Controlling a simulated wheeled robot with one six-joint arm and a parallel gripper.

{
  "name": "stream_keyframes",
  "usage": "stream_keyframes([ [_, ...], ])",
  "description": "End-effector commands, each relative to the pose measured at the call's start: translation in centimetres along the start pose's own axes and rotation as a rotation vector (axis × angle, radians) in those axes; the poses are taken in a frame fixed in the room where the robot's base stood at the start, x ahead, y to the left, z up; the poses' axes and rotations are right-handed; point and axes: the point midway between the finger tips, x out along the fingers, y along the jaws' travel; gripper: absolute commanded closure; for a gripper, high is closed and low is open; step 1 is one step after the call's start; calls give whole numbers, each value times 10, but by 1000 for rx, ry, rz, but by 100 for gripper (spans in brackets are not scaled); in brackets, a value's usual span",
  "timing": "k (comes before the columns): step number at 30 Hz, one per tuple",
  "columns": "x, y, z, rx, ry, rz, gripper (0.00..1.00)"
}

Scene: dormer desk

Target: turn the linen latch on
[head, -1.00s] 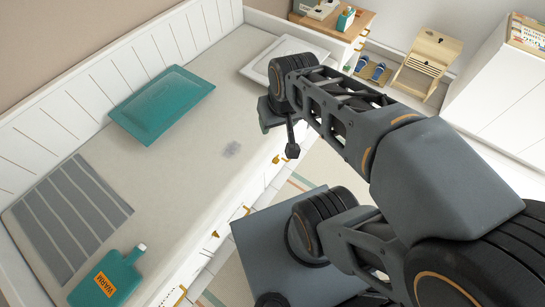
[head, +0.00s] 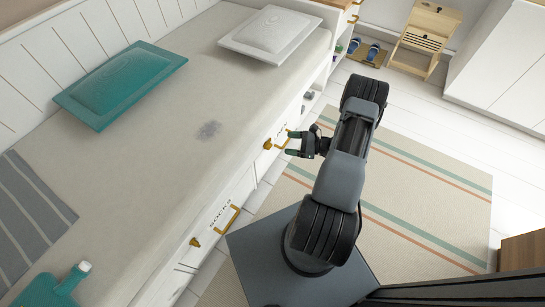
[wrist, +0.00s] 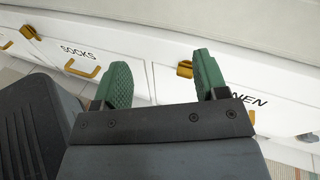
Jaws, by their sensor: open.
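The linen latch (head: 267,144) is a small brass piece on the upper front of the white linen drawer under the bed. In the wrist view the latch (wrist: 184,69) shows between my two green fingers, closer to the right one. The partly covered label (wrist: 248,100) ends in "NEN". My gripper (head: 292,143) is open and empty, pointing at the drawer front close to the latch. I cannot tell whether a finger touches the latch. The brass drawer handle (head: 282,141) is beside my fingertips in the head view.
The socks drawer (head: 212,215) is to the left, with its own brass latch (head: 195,242) and handle (head: 228,220). The bed (head: 150,170) above holds teal and white pillows. A striped rug (head: 420,190) covers open floor to the right.

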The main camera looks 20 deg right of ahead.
Motion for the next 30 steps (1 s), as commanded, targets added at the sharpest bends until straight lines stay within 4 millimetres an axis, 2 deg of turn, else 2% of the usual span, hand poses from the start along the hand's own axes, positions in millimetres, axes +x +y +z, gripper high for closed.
stream_keyframes([
  [1,-6,6,-39,49,-22,-74,34],
  [3,-13,10,-67,95,-45,-159,34],
  [6,-20,15,-97,142,-69,-251,34],
  [9,-26,18,-115,170,-83,-311,34],
  [13,-22,19,-125,186,-91,-344,34],
  [16,-10,15,-126,188,-93,-347,34],
  [30,71,-15,-121,186,-91,-345,34],
])
